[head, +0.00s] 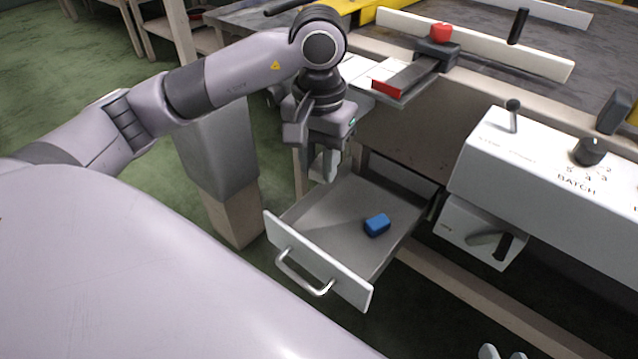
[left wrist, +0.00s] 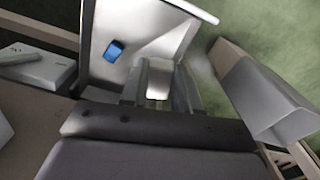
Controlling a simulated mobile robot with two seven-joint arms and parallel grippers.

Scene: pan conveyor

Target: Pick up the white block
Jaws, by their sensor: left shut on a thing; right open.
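My left gripper (head: 326,172) is above the back left part of the open drawer (head: 318,268). It is shut on the white block (left wrist: 158,88), which shows pale between the fingers in the left wrist view. In the head view the fingers mostly hide the block. A blue block (head: 377,225) lies on the drawer floor, to the right of my left gripper and apart from it; it also shows in the left wrist view (left wrist: 115,50). Only the fingertips of my right gripper (head: 502,353) show, at the bottom edge of the head view, spread apart.
The drawer's front panel with its handle (head: 304,276) faces me. A white control box (head: 560,170) with a knob and levers stands to the right. A grey post (head: 213,150) stands left of the drawer. A red object (head: 441,31) sits on a dark block behind.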

